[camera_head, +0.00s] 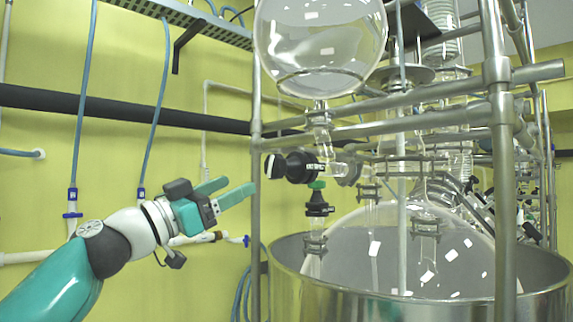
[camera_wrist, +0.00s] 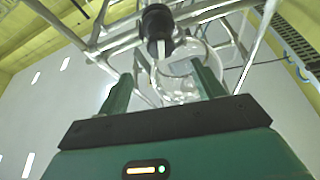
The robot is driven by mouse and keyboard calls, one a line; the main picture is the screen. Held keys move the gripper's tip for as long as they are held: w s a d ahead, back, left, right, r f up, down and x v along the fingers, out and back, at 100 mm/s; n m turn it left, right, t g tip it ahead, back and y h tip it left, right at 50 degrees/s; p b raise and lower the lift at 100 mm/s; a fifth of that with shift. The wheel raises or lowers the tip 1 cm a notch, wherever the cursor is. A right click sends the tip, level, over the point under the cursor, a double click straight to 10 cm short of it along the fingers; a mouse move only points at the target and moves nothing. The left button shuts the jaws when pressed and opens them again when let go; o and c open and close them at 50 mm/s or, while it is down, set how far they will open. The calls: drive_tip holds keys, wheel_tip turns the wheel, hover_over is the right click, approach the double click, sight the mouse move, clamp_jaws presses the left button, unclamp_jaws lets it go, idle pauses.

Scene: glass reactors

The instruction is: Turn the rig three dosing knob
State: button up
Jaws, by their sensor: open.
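A black dosing knob (camera_head: 275,166) sits at the left end of a black valve body (camera_head: 300,167) under the round glass flask (camera_head: 320,40). I cannot read which rig it belongs to. My gripper (camera_head: 243,190) is left of the knob and a little below it, apart from it, with its two green fingers spread and nothing between them. In the wrist view my gripper (camera_wrist: 160,88) points up toward a black knob (camera_wrist: 158,22), which shows beyond and between the fingertips. The fingers do not touch it.
A metal frame post (camera_head: 256,200) stands close by my fingertips. A second black valve with a green collar (camera_head: 318,205) hangs below the knob. The large steel vessel (camera_head: 340,300) with a glass reactor fills the lower right. Blue hoses (camera_head: 80,100) run down the yellow wall.

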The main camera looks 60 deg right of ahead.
sight(270, 169)
drive_tip(key=x, duration=1.3)
drive_tip(key=shift+w+d, duration=0.15)
drive_tip(key=c, duration=1)
